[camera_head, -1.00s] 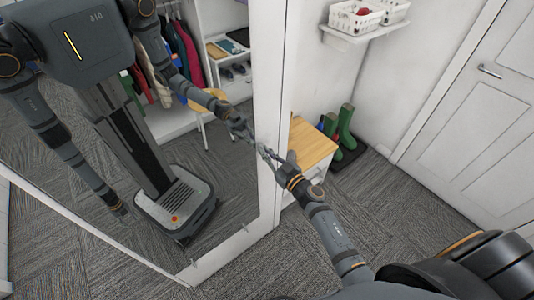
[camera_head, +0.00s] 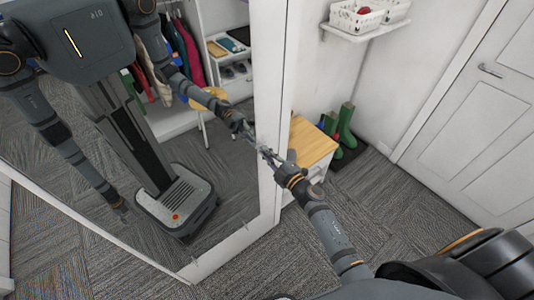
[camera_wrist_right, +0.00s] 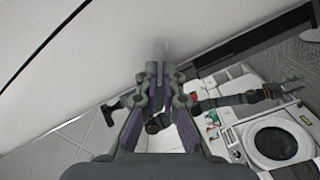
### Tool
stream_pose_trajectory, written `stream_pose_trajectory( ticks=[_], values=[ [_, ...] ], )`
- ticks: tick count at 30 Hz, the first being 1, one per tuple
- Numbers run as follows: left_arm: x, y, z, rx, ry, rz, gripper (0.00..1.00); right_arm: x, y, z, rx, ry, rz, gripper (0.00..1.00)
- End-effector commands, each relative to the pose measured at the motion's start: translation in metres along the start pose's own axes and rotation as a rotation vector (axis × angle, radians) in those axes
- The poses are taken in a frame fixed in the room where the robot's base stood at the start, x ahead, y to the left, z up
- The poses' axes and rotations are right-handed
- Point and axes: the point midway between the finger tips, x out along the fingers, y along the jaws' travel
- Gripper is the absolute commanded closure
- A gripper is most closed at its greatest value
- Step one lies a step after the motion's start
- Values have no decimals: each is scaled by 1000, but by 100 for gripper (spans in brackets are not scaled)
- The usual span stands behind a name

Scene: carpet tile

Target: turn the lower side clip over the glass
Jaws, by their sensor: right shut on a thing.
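The mirror glass (camera_head: 215,150) stands upright in a white frame (camera_head: 268,60). My right gripper (camera_head: 268,154) is at the right side of the frame, low on the mirror. In the right wrist view, its fingers (camera_wrist_right: 160,78) close around a small grey piece, the side clip (camera_wrist_right: 161,52), beside the pale frame. The clip is partly hidden by the fingers, and I cannot tell whether it lies over the glass. My left gripper shows only as a small reflection in the glass.
The glass reflects my body and a wardrobe with clothes. Behind my right arm stand a wooden-topped bench (camera_head: 312,141) and green boots (camera_head: 346,127). A shelf with white baskets (camera_head: 357,17) is above. A white door (camera_head: 480,110) is at the right. The carpet (camera_head: 400,235) is clear.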

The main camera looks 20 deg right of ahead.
Motion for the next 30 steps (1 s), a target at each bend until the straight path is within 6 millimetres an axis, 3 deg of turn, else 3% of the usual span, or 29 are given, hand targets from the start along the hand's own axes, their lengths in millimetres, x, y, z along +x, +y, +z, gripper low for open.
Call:
stream_pose_trajectory(
  ticks=[15, 30],
  values=[
    [10, 1, 1, 0, 1, 0, 60, 0, -3, 1, -421, -1, -1, 100],
    [13, 1, 1, 0, 1, 0, 60, 0, -3, 1, -573, 0, -1, 100]
  ],
)
